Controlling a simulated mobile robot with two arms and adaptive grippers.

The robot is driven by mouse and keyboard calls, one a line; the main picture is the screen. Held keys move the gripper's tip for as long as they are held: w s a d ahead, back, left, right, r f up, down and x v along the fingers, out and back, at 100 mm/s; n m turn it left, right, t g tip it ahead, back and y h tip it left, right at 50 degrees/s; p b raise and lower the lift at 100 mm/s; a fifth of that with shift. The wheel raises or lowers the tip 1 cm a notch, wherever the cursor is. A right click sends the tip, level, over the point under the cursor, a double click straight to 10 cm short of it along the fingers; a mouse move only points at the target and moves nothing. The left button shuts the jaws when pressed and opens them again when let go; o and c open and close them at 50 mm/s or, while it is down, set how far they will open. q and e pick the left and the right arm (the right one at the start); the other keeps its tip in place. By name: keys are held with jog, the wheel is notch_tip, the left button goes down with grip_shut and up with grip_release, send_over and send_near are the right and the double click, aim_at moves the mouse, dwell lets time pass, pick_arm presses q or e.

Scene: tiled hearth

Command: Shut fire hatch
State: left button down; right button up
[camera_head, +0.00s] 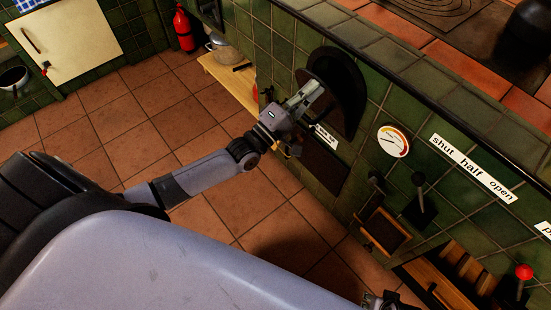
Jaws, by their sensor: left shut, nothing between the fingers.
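The fire hatch (348,82) shows as a dark arched shape in the green tiled hearth wall, right of the picture's centre. I cannot tell clearly which part is its door and which is the opening. My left gripper (312,92) is shut and empty, in front of the hatch's left part, and hides some of it. I cannot tell whether it touches the hatch. Below it are a small white label (326,137) and a dark rectangular panel (324,165). My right gripper (380,301) shows only in part at the bottom edge; its fingers are not clear.
A round gauge (393,141), a "shut half open" label (473,168) and a dark lever (420,193) are on the wall right of the hatch. A small wood-framed flap (385,230) juts out below. A low wooden bench (229,80) stands left. Tiled floor (120,125) is clear.

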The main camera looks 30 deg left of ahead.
pick_arm(q)
jog(key=shift+p+x, duration=0.3)
jog(key=shift+x, duration=0.85)
jog(key=shift+w+d+r, duration=0.25)
jog(key=shift+w+r, duration=0.15)
jog(key=shift+w, duration=0.15)
jog(key=shift+x, duration=0.95)
jog(key=shift+w+d, duration=0.25)
jog(key=shift+w, duration=0.45)
jog(key=shift+w+d+b, duration=0.1)
jog(key=shift+w+b, duration=0.1)
jog(key=shift+b, duration=0.1)
jog(key=shift+r, duration=0.15)
pick_arm(e)
jog(key=shift+s+a+f, duration=0.1)
jog(key=shift+s+f, duration=0.1)
jog(key=shift+f, duration=0.25)
pick_arm(q)
jog(key=shift+r, duration=0.15)
pick_arm(e)
jog(key=shift+r, duration=0.1)
jog(key=shift+s, duration=0.1)
